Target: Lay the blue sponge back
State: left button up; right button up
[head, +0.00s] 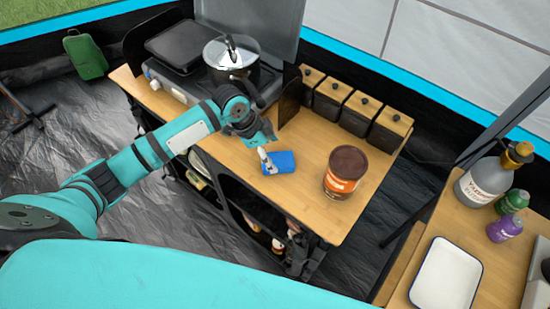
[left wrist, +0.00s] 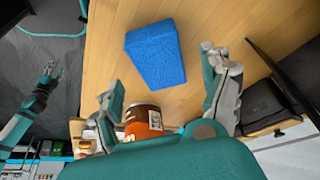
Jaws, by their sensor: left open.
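The blue sponge (head: 284,162) lies on the wooden top of the kitchen stand, left of the brown-lidded tin. My left gripper (head: 266,156) is just above the sponge's left end, and its fingers partly cover that end. In the left wrist view the sponge (left wrist: 155,54) lies ahead of the wide-spread fingers of the left gripper (left wrist: 163,78), in line with the gap between them. The left gripper is open and empty. My right gripper (left wrist: 47,76) shows small at the left edge of the left wrist view, too small to read.
The tin (head: 345,171) stands right of the sponge. Several lidded canisters (head: 357,112) line the back edge. A stove with a pot (head: 229,57) is at the left. A side table holds a white tray (head: 447,275) and bottles. The wood in front of the tin is clear.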

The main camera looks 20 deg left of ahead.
pick_arm(q)
jog(key=v, duration=0.8)
jog(key=shift+b, duration=0.45)
jog(key=shift+f, duration=0.1)
